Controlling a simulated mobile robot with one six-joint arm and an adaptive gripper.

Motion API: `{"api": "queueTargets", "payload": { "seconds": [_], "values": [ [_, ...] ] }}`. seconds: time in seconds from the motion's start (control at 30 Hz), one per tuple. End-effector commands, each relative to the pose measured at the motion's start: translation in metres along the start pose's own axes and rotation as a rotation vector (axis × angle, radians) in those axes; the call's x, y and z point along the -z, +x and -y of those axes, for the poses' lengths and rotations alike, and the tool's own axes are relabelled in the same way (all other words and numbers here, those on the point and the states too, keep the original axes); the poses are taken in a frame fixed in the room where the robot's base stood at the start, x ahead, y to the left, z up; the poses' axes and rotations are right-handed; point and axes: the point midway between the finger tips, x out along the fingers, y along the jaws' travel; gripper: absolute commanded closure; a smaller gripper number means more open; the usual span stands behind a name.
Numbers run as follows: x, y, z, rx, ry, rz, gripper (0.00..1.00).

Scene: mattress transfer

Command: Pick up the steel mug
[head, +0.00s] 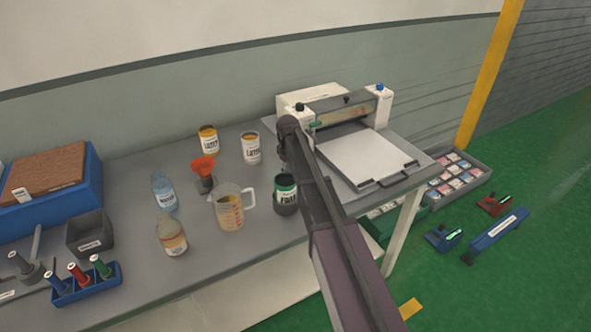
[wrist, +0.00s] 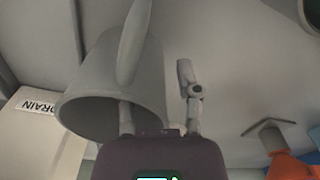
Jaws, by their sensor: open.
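The grey steel mug (wrist: 90,90) fills the left middle of the wrist view, its open rim toward the bottom of the picture. Its handle (wrist: 132,45) is on the near side, toward the camera. My gripper (wrist: 158,92) is open at the mug. One finger overlaps the mug at its rim, and its tip is hidden. The other finger is to the right, outside the mug and apart from it. I cannot tell whether either finger touches. In the head view my arm runs over the bench and hides the gripper; I cannot make out the mug there.
A green-lidded can (head: 286,186) stands right beside my arm. A measuring jug (head: 229,211), orange funnel (head: 204,165), bottles and two cans stand to the left. A white press-like machine (head: 310,101) is behind, its flat plate (head: 365,158) to the right.

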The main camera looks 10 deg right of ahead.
Motion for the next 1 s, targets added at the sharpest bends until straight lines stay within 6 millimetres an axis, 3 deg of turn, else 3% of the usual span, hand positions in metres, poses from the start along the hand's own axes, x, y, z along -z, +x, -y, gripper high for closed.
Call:
{"api": "queueTargets", "payload": {
  "seconds": [0.23, 0.37, 0.4, 1.0],
  "values": [
    [0.0, 0.0, -0.0001, 0.0, 0.0, 0.0, 0.56],
    [-0.0001, 0.0, -0.0002, 0.0, 0.0, 0.0, 0.95],
    [-0.0001, 0.0, -0.0001, 0.0, 0.0, 0.0, 1.0],
    [-0.0003, -0.0036, -0.0005, 0.0, 0.001, 0.0, 1.0]
  ]
}}
